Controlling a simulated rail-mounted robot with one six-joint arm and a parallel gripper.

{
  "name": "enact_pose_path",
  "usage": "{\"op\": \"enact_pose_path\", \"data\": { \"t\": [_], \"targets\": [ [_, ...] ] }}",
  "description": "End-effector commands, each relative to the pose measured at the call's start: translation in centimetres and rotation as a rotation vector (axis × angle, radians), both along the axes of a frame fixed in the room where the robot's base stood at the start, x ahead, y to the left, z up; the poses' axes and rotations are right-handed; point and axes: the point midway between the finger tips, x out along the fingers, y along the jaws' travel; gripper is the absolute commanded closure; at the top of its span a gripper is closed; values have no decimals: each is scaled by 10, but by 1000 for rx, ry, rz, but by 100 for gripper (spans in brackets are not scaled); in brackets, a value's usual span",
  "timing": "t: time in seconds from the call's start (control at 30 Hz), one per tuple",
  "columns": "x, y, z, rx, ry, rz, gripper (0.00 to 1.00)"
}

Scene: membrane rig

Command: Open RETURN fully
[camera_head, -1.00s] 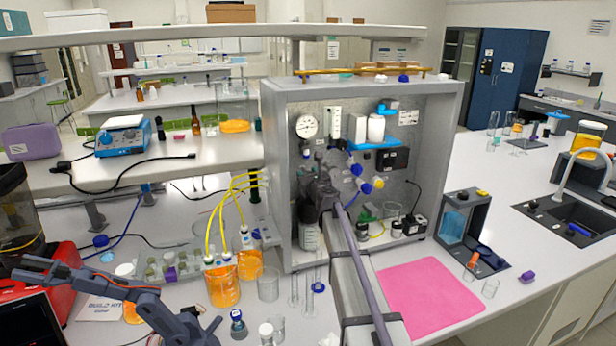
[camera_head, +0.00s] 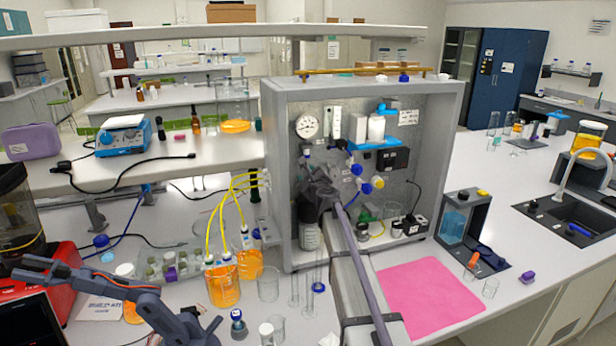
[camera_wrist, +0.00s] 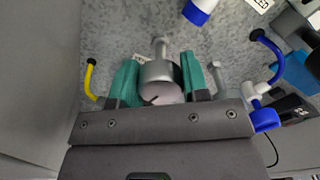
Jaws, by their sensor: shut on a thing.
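In the wrist view, the two teal fingers of my gripper (camera_wrist: 159,78) are closed on a round grey knob (camera_wrist: 162,93) with a short dark mark on its face. The knob sits on a grey metal stem against the panel (camera_wrist: 115,30). A small label behind it is mostly covered, so I cannot read RETURN. In the head view, my gripper (camera_head: 318,188) is at the left-middle part of the rig cabinet (camera_head: 442,150), and my wrist hides the knob there.
Blue-handled fittings (camera_head: 356,170) are right of my gripper, close to my wrist. A yellow-ended hose (camera_wrist: 90,75) is left of the fingers. A gauge (camera_head: 307,126) is above. The cabinet's side walls bound the space. A pink mat (camera_head: 430,300) lies clear in front.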

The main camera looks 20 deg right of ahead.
Motion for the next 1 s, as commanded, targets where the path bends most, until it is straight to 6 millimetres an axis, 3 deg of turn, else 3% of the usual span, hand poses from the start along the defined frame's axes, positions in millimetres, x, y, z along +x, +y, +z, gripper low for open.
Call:
{"op": "enact_pose_path", "data": {
  "t": [0.3, 0.77, 0.8, 1.0],
  "targets": [
    [0, 0, 0, -120, 4, 0, 82],
    [0, 0, 0, -140, 5, 0, 82],
    [0, 0, 0, -140, 5, 0, 56],
    [0, 0, 0, -139, 5, 0, 37]
  ]
}}
